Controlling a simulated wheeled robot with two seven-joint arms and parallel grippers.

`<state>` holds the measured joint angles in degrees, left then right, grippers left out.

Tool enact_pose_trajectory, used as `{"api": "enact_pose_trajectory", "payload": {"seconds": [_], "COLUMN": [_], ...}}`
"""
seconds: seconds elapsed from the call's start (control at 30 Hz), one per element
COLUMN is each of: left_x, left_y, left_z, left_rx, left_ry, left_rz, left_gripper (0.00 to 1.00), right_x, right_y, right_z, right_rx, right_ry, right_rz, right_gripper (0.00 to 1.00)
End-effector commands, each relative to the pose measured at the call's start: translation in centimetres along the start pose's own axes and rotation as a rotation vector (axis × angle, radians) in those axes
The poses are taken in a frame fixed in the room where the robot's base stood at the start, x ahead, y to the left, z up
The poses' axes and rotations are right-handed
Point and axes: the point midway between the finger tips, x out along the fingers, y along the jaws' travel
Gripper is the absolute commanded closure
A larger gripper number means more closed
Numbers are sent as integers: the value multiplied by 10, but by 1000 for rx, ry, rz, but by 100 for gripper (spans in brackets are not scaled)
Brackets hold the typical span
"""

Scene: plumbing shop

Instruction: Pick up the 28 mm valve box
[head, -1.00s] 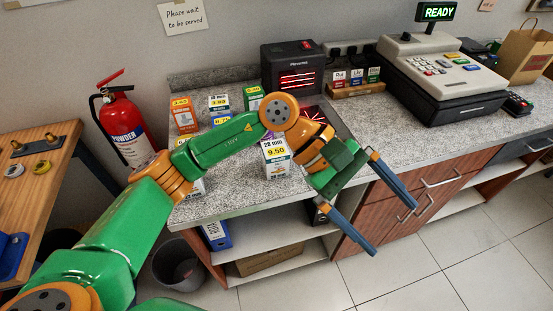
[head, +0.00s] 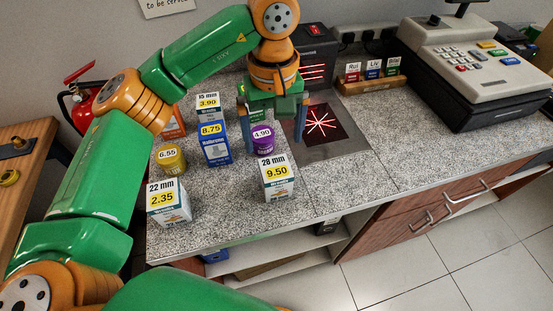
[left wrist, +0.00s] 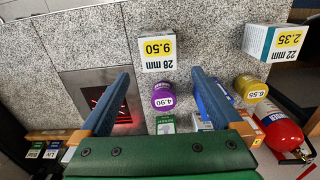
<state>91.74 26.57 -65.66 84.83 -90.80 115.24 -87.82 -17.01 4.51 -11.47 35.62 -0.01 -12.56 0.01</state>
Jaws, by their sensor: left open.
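The 28 mm valve box (head: 276,178) is white with a yellow 9.50 label and stands upright near the counter's front edge. It also shows in the left wrist view (left wrist: 158,50), beyond the fingertips and apart from them. My left gripper (head: 273,148) is open and points down over the counter, behind the box. A purple 4.90 tin (head: 262,139) stands between its fingers in the picture; the left wrist view also shows this tin (left wrist: 163,97) between the fingers. I cannot tell how high the fingertips are. My right gripper is not in view.
A 22 mm box (head: 168,203), a yellow 6.55 tin (head: 171,159), a blue 8.75 box (head: 214,144) and a 15 mm box (head: 207,106) stand to the left. A scanner plate (head: 321,124) and cash register (head: 478,75) are right. Counter right of the 28 mm box is clear.

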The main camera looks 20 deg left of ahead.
Motion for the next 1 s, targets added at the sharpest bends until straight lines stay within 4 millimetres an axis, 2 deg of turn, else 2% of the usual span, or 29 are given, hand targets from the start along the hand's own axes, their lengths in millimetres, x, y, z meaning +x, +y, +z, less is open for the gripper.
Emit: {"api": "enact_pose_trajectory", "payload": {"seconds": [0.03,0.4,0.57,0.8,0.9,1.0], "left_x": [17,75,84,123,139,145], "left_y": [0,0,0,1,2,2], "left_z": [0,1,1,5,4,4], "left_rx": [1,1,1,2,0,0], "left_ry": [0,-1,-3,-5,-4,-1], "left_rz": [0,1,0,-2,-1,1], "left_gripper": [0,0,0,0,0,0], "right_x": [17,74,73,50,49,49], "right_y": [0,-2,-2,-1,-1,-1], "right_z": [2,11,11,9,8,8], "right_rx": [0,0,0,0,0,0], "right_ry": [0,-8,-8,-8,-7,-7], "right_rz": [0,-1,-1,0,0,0], "right_gripper": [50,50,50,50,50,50]}}
